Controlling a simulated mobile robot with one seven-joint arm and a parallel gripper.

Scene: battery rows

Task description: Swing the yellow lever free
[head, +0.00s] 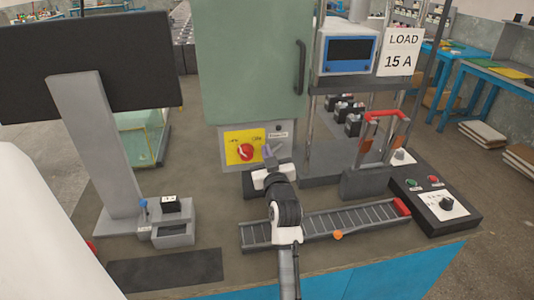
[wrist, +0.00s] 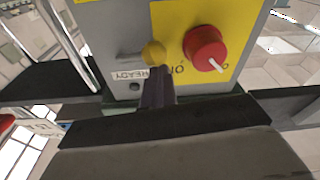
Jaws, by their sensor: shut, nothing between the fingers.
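The yellow lever's round knob (wrist: 153,53) shows in the wrist view, beside the edge of a yellow plate, with a short grey bar (wrist: 129,58) next to it. In the head view I cannot make the lever out behind my gripper. My gripper (wrist: 157,74) is shut and empty, its dark fingertips just at the knob in the wrist view; I cannot tell whether they touch it. In the head view my gripper (head: 268,152) is in front of the grey switch box (head: 228,158) under the green cabinet.
A red rotary knob (head: 246,152) sits on the yellow plate, close to the fingers; it also shows in the wrist view (wrist: 205,47). A roller track (head: 320,226), a red-handled frame (head: 385,114) and a control box (head: 445,205) are to the right. A monitor (head: 90,65) stands left.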

